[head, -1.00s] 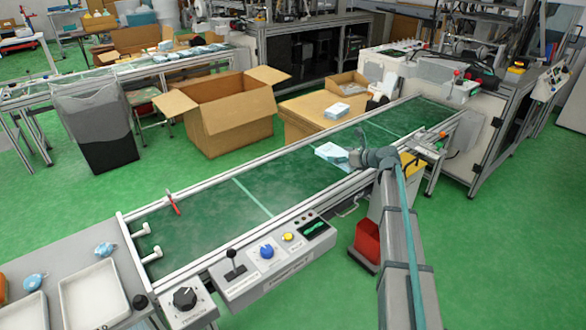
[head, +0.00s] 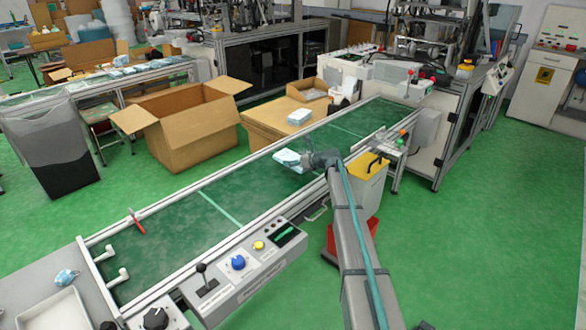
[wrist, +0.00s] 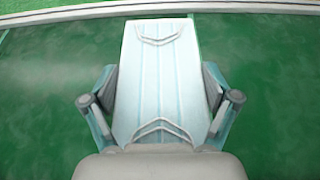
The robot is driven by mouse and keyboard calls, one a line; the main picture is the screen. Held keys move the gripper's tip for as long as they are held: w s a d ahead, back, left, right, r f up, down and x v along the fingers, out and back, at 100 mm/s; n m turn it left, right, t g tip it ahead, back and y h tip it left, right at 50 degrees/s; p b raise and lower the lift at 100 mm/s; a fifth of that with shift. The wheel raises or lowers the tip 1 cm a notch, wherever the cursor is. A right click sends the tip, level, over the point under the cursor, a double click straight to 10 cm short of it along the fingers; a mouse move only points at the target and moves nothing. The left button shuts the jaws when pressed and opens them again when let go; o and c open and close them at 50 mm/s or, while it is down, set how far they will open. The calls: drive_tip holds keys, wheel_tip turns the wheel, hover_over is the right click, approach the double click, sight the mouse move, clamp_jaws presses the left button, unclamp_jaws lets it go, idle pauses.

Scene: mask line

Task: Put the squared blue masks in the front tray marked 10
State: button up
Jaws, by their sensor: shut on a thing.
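My gripper (wrist: 160,88) is shut on a light-blue pleated mask stack (wrist: 158,50) with squared corners, one finger along each side. I cannot tell whether the stack touches the belt. A white tray (head: 52,316) on the grey table at the lower left is cut off by the picture edge, and no number on it can be read.
A loose blue mask (head: 66,277) lies on the grey table. Red-handled pliers (head: 136,221) lie at the belt's back edge. A control panel (head: 240,265) lines the front rail. Another mask pack (head: 299,117) sits on a cardboard box behind the belt. Most of the belt (head: 190,232) is clear.

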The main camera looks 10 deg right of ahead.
sight(293, 171)
drive_tip(key=f, duration=0.1)
drive_tip(key=w+f, duration=0.1)
drive_tip(key=f, duration=0.2)
drive_tip(key=shift+w+a, duration=0.1)
drive_tip(key=shift+w, duration=0.2)
drive_tip(key=shift+f, duration=0.45)
drive_tip(key=shift+f, duration=0.15)
drive_tip(key=o, duration=0.7)
drive_tip(key=shift+s+r, duration=0.2)
drive_tip(key=shift+r, duration=0.05)
drive_tip(key=v, duration=1.1)
drive_tip(key=shift+s+d+r, duration=0.15)
drive_tip(key=shift+d, duration=0.15)
